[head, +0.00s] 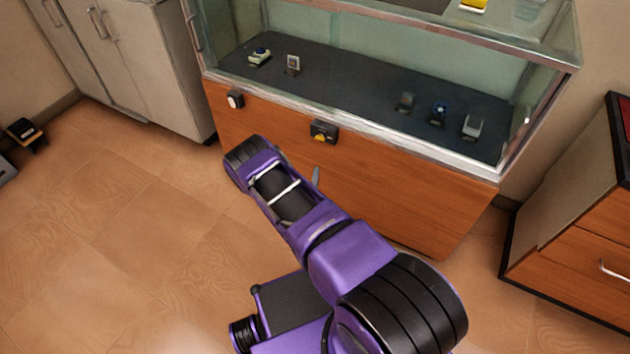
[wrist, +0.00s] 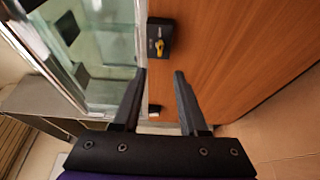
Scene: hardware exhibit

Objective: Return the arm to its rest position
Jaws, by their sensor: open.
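My gripper (wrist: 160,75) shows in the wrist view with its two dark fingers apart and nothing between them. It points along the wooden front of a display case (wrist: 230,60). A black box with a yellow part (wrist: 159,40) is fixed on that front, beyond the fingertips and apart from them. In the head view my purple arm reaches up and left in front of the case, with its elbow bent. The gripper is mostly hidden there; a small grey piece beside the arm may be a finger.
In the head view the glass display case (head: 360,178) holds several small items. The black box (head: 323,132) and a white knob (head: 235,99) are on its front. Grey cabinets (head: 130,60) stand left, a wooden drawer unit (head: 575,250) right.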

